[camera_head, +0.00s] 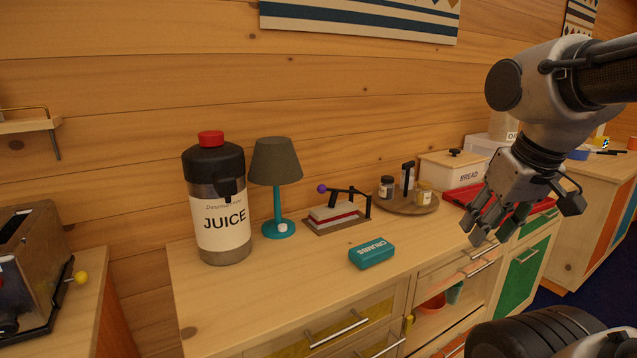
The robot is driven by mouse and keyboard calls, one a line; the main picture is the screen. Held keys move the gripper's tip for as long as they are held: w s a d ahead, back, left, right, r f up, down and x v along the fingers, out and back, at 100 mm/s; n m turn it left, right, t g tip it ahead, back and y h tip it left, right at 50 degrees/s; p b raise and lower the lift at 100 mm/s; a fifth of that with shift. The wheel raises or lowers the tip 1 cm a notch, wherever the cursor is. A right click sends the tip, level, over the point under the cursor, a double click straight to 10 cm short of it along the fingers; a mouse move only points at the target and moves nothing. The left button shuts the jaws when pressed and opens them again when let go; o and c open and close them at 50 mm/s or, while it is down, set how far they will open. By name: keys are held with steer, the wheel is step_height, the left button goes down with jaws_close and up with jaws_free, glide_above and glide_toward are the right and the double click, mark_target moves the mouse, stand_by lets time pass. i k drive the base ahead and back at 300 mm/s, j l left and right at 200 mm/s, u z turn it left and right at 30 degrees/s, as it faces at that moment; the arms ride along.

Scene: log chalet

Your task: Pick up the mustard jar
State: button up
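A small jar with yellowish contents and a pale label (424,193), which looks like the mustard jar, stands upright on the right side of a round brown tray (408,208). The label is too small to read. The tray is on the wooden cabinet top near the back wall. My gripper (491,230) hangs to the right of the jar and apart from it, near the cabinet's front edge, pointing down. Its fingers look spread, with nothing seen between them.
On the tray are a dark jar (387,187) and a dark-handled caddy (408,176). Nearby are a bread box (450,170), a red tray (464,195), a lever press (336,216), a teal crumbs tin (372,254), a lamp (275,162) and a juice dispenser (222,222).

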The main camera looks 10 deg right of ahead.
mark_target(423, 194)
steer(key=i+l+u, duration=0.1)
steer(key=l, duration=0.4)
steer(key=i+l+u, duration=0.1)
steer(key=i+l, duration=0.15)
steer(key=l, duration=0.25)
steer(key=i+l+u, duration=0.15)
steer(key=l, duration=0.35)
steer(key=i+l+u, duration=0.1)
steer(key=l, duration=0.45)
steer(key=i+l+u, duration=0.1)
steer(key=l, duration=0.45)
steer(key=i+l+u, duration=0.1)
steer(key=l, duration=0.45)
